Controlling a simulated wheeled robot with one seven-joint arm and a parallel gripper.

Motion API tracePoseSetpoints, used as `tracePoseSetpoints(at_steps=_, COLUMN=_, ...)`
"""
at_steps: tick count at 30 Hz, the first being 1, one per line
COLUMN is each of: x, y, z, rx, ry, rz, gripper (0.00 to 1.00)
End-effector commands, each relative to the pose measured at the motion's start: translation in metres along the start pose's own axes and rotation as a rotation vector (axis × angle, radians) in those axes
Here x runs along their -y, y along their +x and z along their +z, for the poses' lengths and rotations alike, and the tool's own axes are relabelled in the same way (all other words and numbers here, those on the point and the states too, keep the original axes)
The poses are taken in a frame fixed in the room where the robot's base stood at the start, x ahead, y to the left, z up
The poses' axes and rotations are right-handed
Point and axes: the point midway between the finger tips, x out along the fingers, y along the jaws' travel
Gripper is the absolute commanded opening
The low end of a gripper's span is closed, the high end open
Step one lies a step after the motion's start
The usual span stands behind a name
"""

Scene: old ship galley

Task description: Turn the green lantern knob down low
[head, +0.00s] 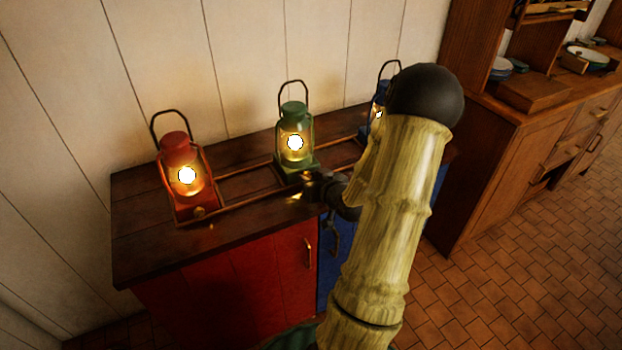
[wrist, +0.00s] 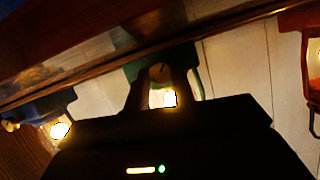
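The green lantern (head: 294,118) stands lit in the middle of the rack, between a red and a blue lantern. Its small brass knob (wrist: 160,73) shows in the wrist view at the fingertips, below the lit globe in the real scene, as that view is upside down. My gripper (head: 306,184) reaches the front of the green lantern's base. In the wrist view the dark fingers (wrist: 158,80) lie on either side of the knob, with the glowing globe seen between them. I cannot tell whether they touch the knob.
The red lantern (head: 175,150) stands lit at left, with its brass knob (head: 199,211) in front. The blue lantern (head: 378,105) is partly hidden behind my arm. The lanterns stand on a dark wooden cabinet top (head: 140,205) against a panelled wall. A wooden sideboard (head: 500,150) is at right.

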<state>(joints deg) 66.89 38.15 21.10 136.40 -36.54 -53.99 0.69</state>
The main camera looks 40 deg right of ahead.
Motion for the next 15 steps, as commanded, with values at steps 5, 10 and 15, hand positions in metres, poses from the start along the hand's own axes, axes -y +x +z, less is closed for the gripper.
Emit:
tracePoseSetpoints(at_steps=5, x=-0.0002, y=0.0000, z=0.0004, rx=0.000, ry=-0.006, rz=0.003, gripper=0.02)
tracePoseSetpoints(at_steps=10, x=0.0003, y=0.0007, z=0.0012, rx=-0.001, ry=-0.039, rz=0.015, gripper=0.02)
tracePoseSetpoints(at_steps=15, x=0.0011, y=0.0014, z=0.0028, rx=-0.002, ry=-0.107, rz=0.043, gripper=0.02)
